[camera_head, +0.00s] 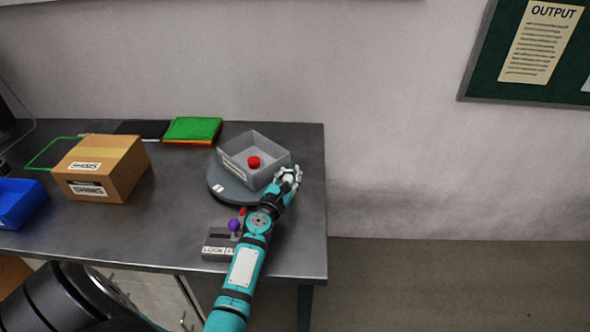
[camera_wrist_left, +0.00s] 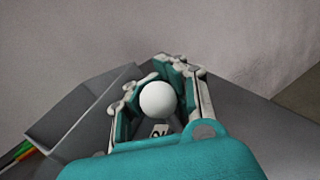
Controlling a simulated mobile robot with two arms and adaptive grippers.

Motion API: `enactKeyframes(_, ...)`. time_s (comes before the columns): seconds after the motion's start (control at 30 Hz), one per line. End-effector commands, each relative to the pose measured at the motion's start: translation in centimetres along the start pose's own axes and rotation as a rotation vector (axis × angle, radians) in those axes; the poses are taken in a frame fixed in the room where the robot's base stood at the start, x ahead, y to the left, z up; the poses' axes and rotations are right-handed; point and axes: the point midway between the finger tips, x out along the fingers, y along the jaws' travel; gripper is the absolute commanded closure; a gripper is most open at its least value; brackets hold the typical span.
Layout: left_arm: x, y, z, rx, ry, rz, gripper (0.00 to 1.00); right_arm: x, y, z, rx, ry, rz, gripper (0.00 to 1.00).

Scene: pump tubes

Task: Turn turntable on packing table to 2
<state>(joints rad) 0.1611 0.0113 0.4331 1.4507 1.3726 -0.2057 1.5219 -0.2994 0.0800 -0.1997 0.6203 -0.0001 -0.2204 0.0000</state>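The round grey turntable (camera_head: 228,188) stands on the dark packing table (camera_head: 310,230), with a grey open box holding a red button-like piece (camera_head: 254,162) on it. A small white label (camera_head: 218,188) sits on its front left edge; its mark is too small to read. My left gripper (camera_head: 288,176) is at the turntable's right edge. In the left wrist view its fingers close around a white ball knob (camera_wrist_left: 158,99), tips converging beyond it. My right gripper is not in view.
A lever base with a purple knob (camera_head: 234,225) stands beside my left forearm. A cardboard box (camera_head: 103,168), a blue bin (camera_head: 18,203) and green sheets (camera_head: 192,130) lie to the left. The wall is behind; the table's right edge is close.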

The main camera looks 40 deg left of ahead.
Motion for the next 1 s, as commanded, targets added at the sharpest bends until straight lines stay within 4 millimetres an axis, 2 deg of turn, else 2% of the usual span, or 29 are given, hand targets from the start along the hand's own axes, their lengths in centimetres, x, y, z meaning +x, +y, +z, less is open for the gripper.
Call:
enactKeyframes(0.4, -1.6, -0.4, -0.3, -0.003, 0.003, -0.018, 1.0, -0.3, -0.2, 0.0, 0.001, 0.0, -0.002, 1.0)
enactKeyframes(1.0, -1.8, -0.5, -0.5, -0.005, 0.007, -0.02, 0.98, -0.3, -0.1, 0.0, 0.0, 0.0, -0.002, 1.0)
